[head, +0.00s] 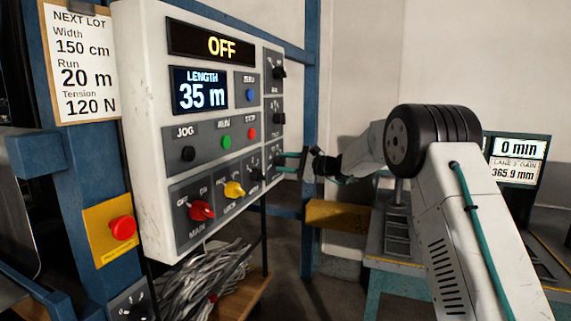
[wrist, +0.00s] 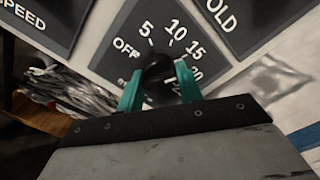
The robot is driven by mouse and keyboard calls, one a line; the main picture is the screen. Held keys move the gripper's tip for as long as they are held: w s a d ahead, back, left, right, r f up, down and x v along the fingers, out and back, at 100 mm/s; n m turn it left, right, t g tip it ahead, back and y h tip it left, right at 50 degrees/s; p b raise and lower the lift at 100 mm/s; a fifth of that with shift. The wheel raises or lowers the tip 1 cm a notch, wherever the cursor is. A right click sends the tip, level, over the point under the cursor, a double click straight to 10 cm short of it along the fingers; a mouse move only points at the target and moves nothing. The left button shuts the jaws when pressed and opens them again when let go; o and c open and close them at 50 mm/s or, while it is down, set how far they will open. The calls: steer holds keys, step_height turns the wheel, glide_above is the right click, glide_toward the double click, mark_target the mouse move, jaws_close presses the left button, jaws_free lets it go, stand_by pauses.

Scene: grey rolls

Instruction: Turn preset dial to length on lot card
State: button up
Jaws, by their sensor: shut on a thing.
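The preset dial (wrist: 160,68) is a small black knob in the wrist view, on a grey plate marked OFF, 5, 10, 15, 20, with part of the lettering covered. My gripper (wrist: 159,84) is shut on the knob, a teal finger on each side. Which mark the knob points to is unclear. In the head view my gripper (head: 283,162) reaches the lower right edge of the control box (head: 140,120), where the dial is hard to see. The lot card (head: 84,65) at upper left reads Width 150 cm, Run 20 m, Tension 120 N.
A display (head: 202,90) reads LENGTH 35 m, and the one above (head: 221,46) reads OFF. A red knob (head: 201,210), a yellow knob (head: 234,190) and JOG, RUN and STOP buttons sit nearby. A red stop button (head: 122,229) is at left. Loose grey strips (head: 215,275) lie below.

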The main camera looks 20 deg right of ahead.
steer(key=m, duration=0.6)
steer(key=shift+d+m, duration=0.1)
steer(key=shift+m, duration=0.2)
stand_by(0.5)
steer(key=o, duration=1)
steer(key=shift+c, duration=0.2)
steer(key=v, duration=0.7)
steer(key=shift+s+d, duration=0.2)
steer(key=shift+d, duration=0.1)
